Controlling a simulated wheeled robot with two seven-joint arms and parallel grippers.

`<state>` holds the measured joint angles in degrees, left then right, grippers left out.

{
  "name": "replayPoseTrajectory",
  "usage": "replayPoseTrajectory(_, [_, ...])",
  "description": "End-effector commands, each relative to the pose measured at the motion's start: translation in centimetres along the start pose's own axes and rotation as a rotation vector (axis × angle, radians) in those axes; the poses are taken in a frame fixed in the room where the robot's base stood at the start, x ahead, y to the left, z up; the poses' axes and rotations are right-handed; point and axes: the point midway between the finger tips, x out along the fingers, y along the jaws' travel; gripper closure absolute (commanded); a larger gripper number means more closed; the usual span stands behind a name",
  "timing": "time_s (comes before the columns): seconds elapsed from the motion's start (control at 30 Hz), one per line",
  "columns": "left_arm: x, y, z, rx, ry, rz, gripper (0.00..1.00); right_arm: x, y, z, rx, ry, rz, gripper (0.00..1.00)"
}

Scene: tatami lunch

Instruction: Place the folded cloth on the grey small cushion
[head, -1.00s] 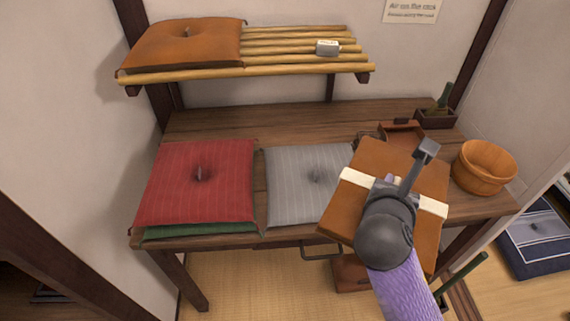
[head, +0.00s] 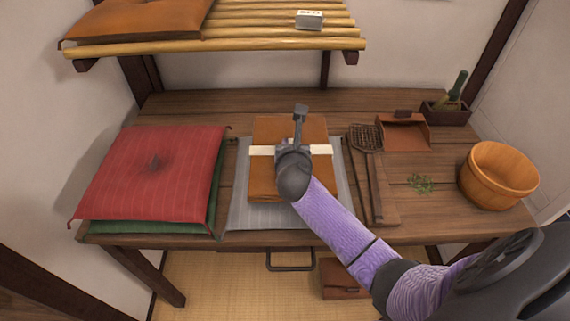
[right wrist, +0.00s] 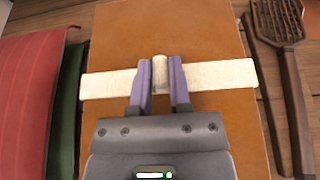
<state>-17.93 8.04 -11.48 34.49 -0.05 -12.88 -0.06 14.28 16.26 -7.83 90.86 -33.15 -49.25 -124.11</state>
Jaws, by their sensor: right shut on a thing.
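The folded cloth (head: 264,185) is a brown, book-like block with a cream band around it. My right gripper (head: 294,148) is above it in the head view. In the right wrist view the right gripper (right wrist: 160,80) is shut on the raised cream knot of the band on the folded cloth (right wrist: 205,120). The grey small cushion (head: 240,215) lies on the wooden table beneath the cloth, its edges showing on the left, front and right. I cannot tell whether the cloth touches the cushion. My left gripper is not in view.
A red cushion (head: 150,175) on a green one lies to the left. A wire-mesh tool (head: 372,180), a brown dustpan-like tray (head: 405,133) and a wooden tub (head: 498,176) stand to the right. A bamboo shelf (head: 270,30) overhangs the table's back.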

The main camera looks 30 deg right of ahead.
Motion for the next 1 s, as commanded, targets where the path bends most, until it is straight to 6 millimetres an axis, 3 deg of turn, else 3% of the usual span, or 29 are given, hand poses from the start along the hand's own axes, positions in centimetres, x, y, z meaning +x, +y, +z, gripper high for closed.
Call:
replayPoseTrajectory(0.2, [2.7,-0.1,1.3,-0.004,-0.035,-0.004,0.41,1.6,0.0,-3.9,-0.001,0.003,0.000,1.00])
replayPoseTrajectory(0.47, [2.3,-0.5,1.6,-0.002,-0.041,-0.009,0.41,1.4,0.0,-3.5,-0.002,0.000,0.000,1.00])
replayPoseTrajectory(0.5, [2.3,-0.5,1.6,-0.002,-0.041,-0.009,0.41,1.4,0.0,-3.5,-0.002,0.001,0.000,0.73])
replayPoseTrajectory(0.63, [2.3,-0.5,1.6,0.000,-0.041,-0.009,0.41,1.4,0.0,-3.5,-0.001,0.000,0.000,0.45])
replayPoseTrajectory(0.67, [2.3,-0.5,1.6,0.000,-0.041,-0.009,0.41,1.4,0.0,-3.5,-0.001,0.000,0.000,0.42])
replayPoseTrajectory(1.0, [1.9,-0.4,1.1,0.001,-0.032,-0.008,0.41,0.8,0.0,-3.2,-0.001,-0.001,0.001,0.42])
